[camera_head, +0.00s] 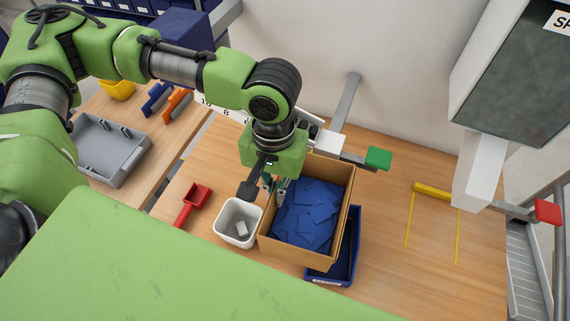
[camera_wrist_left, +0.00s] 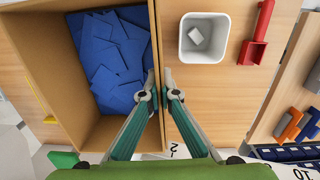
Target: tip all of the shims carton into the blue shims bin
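The shims carton (camera_head: 344,213) is an open brown box holding many flat blue shims (camera_head: 305,213). In the left wrist view, the carton (camera_wrist_left: 70,118) is at left with its shims (camera_wrist_left: 110,55) inside. My left gripper (camera_head: 275,188) is at the carton's left wall. In the left wrist view, the fingertips (camera_wrist_left: 158,82) are closed on that wall, one inside and one outside. The blue shims bin (camera_head: 345,262) shows beyond the carton's right and front sides; the carton hides the rest of it. I cannot tell whether the carton is raised. My right gripper is not in view.
A white tub (camera_head: 228,234) with a small pale block and a red scoop (camera_head: 194,203) are left of the carton. A green-ended bar (camera_head: 378,158) stands behind. A grey tray (camera_head: 110,148) is on the left table. Yellow lines (camera_head: 408,220) mark clear tabletop at right.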

